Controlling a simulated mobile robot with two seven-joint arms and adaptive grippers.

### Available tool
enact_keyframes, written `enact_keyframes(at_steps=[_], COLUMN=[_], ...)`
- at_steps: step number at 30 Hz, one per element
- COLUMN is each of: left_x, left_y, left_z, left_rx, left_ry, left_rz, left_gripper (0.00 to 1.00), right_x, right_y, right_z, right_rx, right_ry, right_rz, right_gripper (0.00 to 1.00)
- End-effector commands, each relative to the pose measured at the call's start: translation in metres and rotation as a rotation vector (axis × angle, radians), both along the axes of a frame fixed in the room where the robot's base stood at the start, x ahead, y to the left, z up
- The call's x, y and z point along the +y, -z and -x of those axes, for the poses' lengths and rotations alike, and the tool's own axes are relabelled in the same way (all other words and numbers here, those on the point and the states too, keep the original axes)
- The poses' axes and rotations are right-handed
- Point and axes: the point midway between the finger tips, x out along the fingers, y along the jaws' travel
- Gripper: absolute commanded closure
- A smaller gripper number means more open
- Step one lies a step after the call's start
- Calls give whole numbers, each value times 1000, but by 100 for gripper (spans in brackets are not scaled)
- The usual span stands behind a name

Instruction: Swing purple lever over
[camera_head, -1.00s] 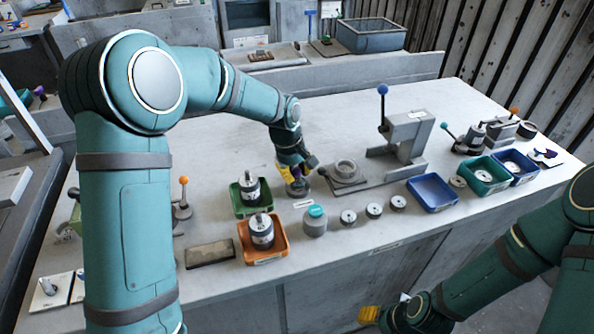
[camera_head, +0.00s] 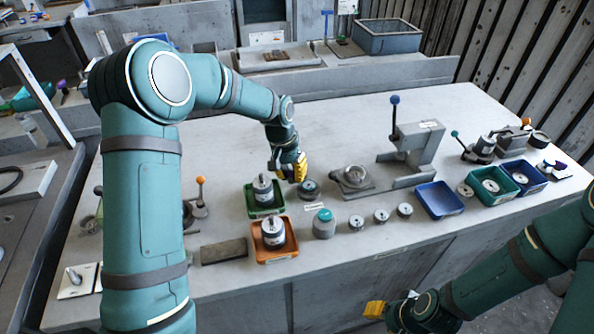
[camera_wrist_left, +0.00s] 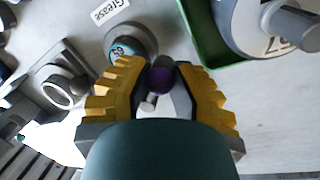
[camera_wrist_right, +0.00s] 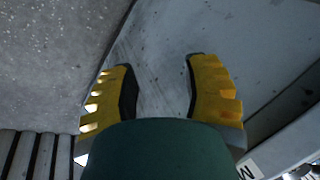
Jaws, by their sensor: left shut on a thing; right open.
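My left gripper (camera_head: 290,168) is over the bench, just behind and left of a small round grey fixture (camera_head: 309,189). In the left wrist view, a purple knob (camera_wrist_left: 160,80) sits between the yellow fingers of the left gripper (camera_wrist_left: 161,78), which is shut on it. The rest of the purple lever is mostly hidden, and I cannot tell where it joins. The round fixture, with a teal centre, shows just ahead of the fingers (camera_wrist_left: 130,43). My right gripper (camera_head: 377,309) is low in front of the bench, open and empty; its spread fingers show in the right wrist view (camera_wrist_right: 160,85).
A green tray (camera_head: 252,212) and an orange tray (camera_head: 262,258) hold cylindrical parts close to the left gripper. A teal-lidded jar (camera_head: 324,226) stands in front. A ring fixture (camera_head: 353,178) and a blue-knobbed press (camera_head: 418,140) stand right. The bench behind is clear.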

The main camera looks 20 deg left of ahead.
Motion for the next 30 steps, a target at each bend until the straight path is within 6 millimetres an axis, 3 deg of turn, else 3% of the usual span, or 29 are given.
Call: enact_keyframes(at_steps=[18,30], left_x=[27,34], left_y=[1,1], left_z=[-14,-22], left_rx=[6,4], left_ry=[541,711], left_rz=[-1,-2], left_gripper=[100,100], right_x=[-2,-2], right_y=[-27,-33], right_z=[-9,-11], right_rx=[-20,-25], right_ry=[17,20], right_rz=[5,6], right_gripper=[53,53])
